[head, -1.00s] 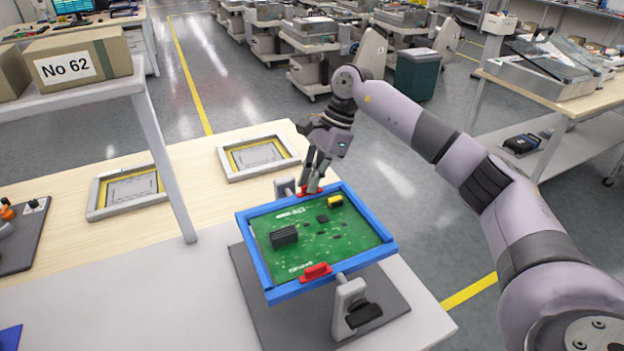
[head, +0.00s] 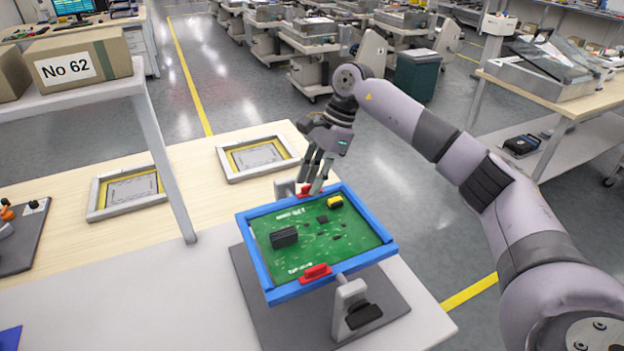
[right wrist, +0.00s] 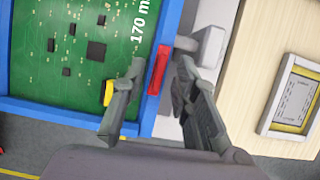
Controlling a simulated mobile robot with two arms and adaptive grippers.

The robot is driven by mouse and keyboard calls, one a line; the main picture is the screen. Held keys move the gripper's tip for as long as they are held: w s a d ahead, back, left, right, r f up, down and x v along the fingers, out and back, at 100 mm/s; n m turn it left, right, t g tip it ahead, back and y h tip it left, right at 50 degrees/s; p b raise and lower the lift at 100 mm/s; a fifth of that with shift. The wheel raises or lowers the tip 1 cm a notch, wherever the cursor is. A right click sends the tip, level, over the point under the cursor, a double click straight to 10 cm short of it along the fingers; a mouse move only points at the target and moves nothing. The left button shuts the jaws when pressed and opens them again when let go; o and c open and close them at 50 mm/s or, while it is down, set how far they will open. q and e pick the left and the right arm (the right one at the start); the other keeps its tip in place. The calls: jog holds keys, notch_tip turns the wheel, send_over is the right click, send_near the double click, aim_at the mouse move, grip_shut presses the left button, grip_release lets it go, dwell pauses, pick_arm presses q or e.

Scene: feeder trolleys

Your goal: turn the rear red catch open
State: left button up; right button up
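The rear red catch (head: 305,191) sits on the far edge of the blue frame (head: 252,254), which holds a green circuit board (head: 300,250). In the right wrist view the catch (right wrist: 158,70) lies lengthwise along the frame's edge. My right gripper (head: 309,186) is over this catch, pointing down, and partly hides it in the head view. In the right wrist view my right gripper (right wrist: 164,68) is open, with one finger on each side of the catch and gaps visible. A front red catch (head: 316,272) lies along the near edge. My left gripper is out of view.
The frame is held on a grey stand with a near post (head: 350,300) and black knob (head: 363,316). Two bordered plates (head: 128,190) (head: 258,157) lie on the bench behind. A shelf post (head: 170,160) rises at the left. The aisle at right is clear.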

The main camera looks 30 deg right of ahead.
jog(key=v, duration=1.1)
jog(key=shift+r, duration=0.25)
